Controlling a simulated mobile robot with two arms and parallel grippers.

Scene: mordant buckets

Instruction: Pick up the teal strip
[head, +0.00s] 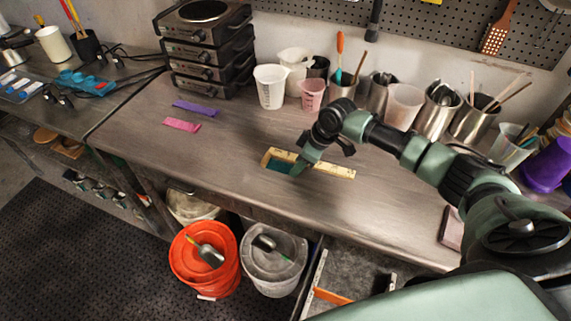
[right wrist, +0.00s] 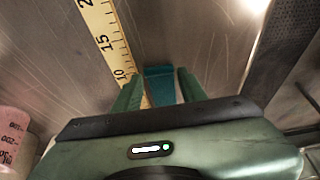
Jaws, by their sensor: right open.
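The teal strip (head: 279,166) lies flat on the grey metal workbench (head: 230,160), beside a yellow ruler (head: 335,170). My right gripper (head: 298,168) is over the strip's right part and hides some of it in the head view. In the right wrist view the teal strip (right wrist: 160,84) shows between the two green fingers of my right gripper (right wrist: 159,90), which are apart. The yellow ruler (right wrist: 104,40) runs along the left finger there. I cannot tell whether the fingers touch the strip. My left gripper is not in view.
A pink strip (head: 181,124) and a purple strip (head: 194,107) lie further left. Cups and metal pots, such as a white cup (head: 270,88), line the back wall beside stacked hotplates (head: 205,55). An orange bucket (head: 190,270) and a grey bucket (head: 272,280) stand below the front edge.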

